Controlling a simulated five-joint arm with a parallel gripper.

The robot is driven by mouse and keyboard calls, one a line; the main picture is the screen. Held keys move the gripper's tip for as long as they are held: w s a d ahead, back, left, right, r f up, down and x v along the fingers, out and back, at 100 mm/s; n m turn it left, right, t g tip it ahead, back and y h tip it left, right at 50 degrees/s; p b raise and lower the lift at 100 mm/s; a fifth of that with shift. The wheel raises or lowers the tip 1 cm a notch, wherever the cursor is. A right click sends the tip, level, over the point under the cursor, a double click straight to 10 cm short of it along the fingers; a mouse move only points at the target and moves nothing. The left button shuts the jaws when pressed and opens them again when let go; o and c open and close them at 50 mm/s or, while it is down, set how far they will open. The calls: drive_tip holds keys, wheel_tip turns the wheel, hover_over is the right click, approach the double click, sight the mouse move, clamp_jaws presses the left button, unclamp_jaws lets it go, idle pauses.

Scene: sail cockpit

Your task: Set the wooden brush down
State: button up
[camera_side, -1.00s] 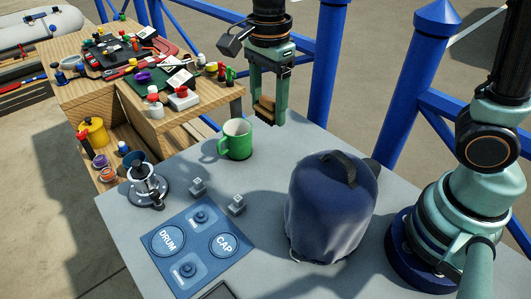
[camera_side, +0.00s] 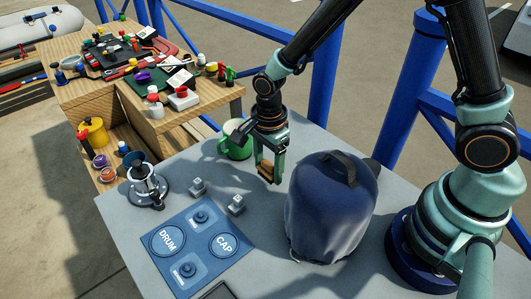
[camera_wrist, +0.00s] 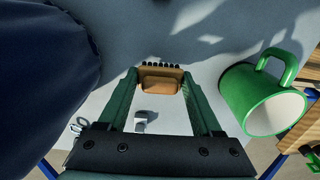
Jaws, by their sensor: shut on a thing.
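The wooden brush (camera_wrist: 160,82) is tan wood with a row of dark bristles, between the fingertips of my gripper (camera_wrist: 160,75) in the wrist view. In the side view the brush (camera_side: 264,169) shows as a small wooden block in my gripper (camera_side: 268,172). My gripper is shut on it and points down, above the grey table top (camera_side: 240,269). It is between the green mug and the blue covered bundle. I cannot tell how large the gap under the brush is.
The green mug (camera_side: 232,148) stands behind my gripper, partly hidden. A blue fabric-covered bundle (camera_side: 325,215) stands to the right. Two small grey blocks (camera_side: 198,187), a winch (camera_side: 146,185) and a blue mat marked DRUM and CAP (camera_side: 187,275) lie left. Bare table lies between.

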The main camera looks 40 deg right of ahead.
sight(268, 175)
drive_tip(key=shift+f, duration=1.5)
drive_tip(key=o, duration=1.3)
drive_tip(key=shift+f, duration=0.1)
drive_tip(key=shift+o, duration=0.2)
wheel_tip(268, 175, up, 12)
drive_tip(key=shift+r, duration=0.1)
drive_tip(key=s+d+r+n+t, duration=0.2)
drive_tip(key=d+r+n, duration=0.4)
drive_tip(key=n, duration=0.3)
drive_tip(key=s+d+r+n+t, duration=0.3)
drive_tip(key=d+r+n, duration=0.3)
drive_tip(key=n, duration=0.3)
drive_tip(key=shift+s+r+t, duration=0.25)
drive_tip(key=shift+s+t, duration=0.05)
drive_tip(key=shift+s, duration=0.55)
